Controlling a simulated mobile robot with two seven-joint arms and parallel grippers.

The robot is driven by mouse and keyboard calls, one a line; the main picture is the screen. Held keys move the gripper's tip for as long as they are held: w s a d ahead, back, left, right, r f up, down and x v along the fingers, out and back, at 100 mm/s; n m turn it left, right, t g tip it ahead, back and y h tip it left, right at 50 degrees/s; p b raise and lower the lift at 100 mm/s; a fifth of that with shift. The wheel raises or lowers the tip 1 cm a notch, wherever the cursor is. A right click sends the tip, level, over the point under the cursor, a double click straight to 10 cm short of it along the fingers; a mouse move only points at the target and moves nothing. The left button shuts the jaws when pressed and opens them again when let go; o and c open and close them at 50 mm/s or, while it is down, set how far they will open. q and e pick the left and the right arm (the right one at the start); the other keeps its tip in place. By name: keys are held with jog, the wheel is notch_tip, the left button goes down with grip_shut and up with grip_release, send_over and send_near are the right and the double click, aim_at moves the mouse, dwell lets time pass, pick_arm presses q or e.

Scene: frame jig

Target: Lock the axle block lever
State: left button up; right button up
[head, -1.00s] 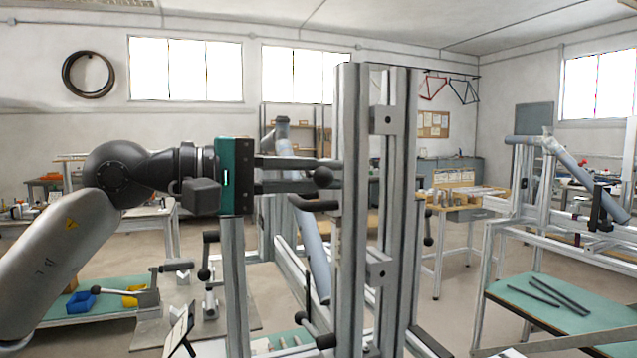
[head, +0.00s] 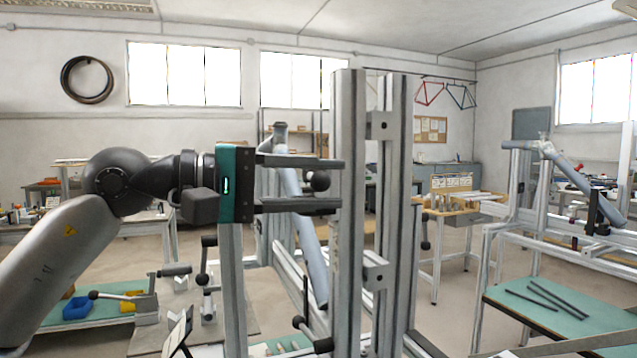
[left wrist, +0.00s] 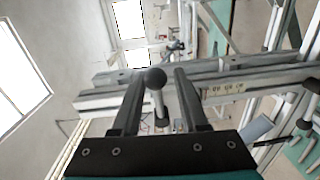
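The axle block lever's round black knob (head: 318,180) sits beside the upright aluminium posts in the head view. The knob (left wrist: 155,78) also shows in the left wrist view, on a pale stem. My left gripper (head: 338,184) is open, one finger above the knob and the other below it. In the left wrist view, the left gripper (left wrist: 158,74) has the knob between its two fingers, nearer the left one; whether it touches is unclear. The axle block and the lever's base are hidden or cannot be made out. My right gripper is not in view.
Upright posts (head: 349,250) stand close by the left fingertips. Another black-knobbed lever (head: 312,335) is lower down by the posts. A green bench (head: 100,318) with a clamp is at the left. A green table (head: 560,305) with dark rods is at the right.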

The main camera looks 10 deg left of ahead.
pick_arm(q)
jog(key=shift+w+a, duration=0.1)
jog(key=shift+r, duration=0.15)
jog(key=shift+r, duration=0.25)
notch_tip(320, 180, up, 6)
jog(key=shift+r+p, duration=0.2)
jog(key=shift+p, duration=0.9)
notch_tip(320, 180, up, 13)
jog(key=p, duration=0.3)
jog(key=shift+p, duration=0.4)
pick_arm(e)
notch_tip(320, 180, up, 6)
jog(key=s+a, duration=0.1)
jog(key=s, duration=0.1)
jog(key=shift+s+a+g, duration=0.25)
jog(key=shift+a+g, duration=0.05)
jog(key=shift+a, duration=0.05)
pick_arm(q)
jog(key=shift+f, duration=0.1)
jog(key=shift+c, duration=0.4)
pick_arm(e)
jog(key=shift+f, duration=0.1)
